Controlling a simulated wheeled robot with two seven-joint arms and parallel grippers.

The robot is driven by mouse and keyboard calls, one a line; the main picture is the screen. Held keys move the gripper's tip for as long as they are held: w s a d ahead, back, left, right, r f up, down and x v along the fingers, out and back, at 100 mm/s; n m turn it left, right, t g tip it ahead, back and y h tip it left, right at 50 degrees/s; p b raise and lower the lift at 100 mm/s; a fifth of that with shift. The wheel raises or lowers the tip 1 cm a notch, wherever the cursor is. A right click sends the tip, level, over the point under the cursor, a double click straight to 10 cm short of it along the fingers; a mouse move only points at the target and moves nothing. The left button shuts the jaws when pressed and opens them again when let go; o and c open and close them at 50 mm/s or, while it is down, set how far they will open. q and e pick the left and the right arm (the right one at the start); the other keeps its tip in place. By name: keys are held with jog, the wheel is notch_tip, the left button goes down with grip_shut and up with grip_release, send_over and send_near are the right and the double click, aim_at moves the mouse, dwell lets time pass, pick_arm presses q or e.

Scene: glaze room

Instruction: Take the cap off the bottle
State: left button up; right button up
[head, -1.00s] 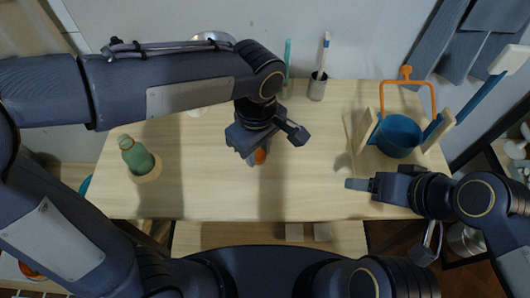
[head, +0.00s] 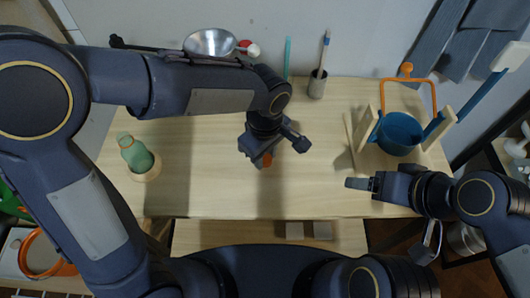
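The green bottle (head: 140,158) stands in a round wooden holder (head: 150,174) at the left of the table, with its neck leaning to the left in the picture. A thin orange-brown ring shows at its neck. My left gripper (head: 265,159) is over the middle of the table, well to the right of the bottle. A small orange piece, which looks like the cap (head: 267,160), shows at its fingertips and is partly hidden by them. My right gripper (head: 360,184) is low at the right of the table, apart from the bottle; its finger gap cannot be made out.
A blue pot (head: 399,133) with an orange handle stands in a wooden frame at the right. A grey cup (head: 317,84) with brushes and a metal bowl (head: 210,43) are at the back. The middle of the tabletop (head: 215,190) is clear.

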aim_at(265, 159)
pick_arm(q)
jog(key=o, duration=0.4)
notch_tip(265, 159, up, 12)
jog(key=shift+r+p, duration=0.2)
jog(key=shift+p, duration=0.4)
jog(key=s+a+m+t+h, duration=0.1)
jog(key=s+a+m+h, duration=0.2)
jog(key=a, duration=1)
jog(key=s+a+f+m+t, duration=0.1)
jog(key=s+a, duration=0.1)
jog(key=s, duration=0.1)
jog(key=s+a+f+m+t, duration=0.1)
jog(key=s+a+m+t, duration=0.1)
jog(key=s+a, duration=0.1)
jog(key=s+a+f+m+t, duration=0.1)
jog(key=s+a+f, duration=0.1)
jog(key=shift+s+a+t+h, duration=0.3)
jog(key=shift+s+h, duration=0.1)
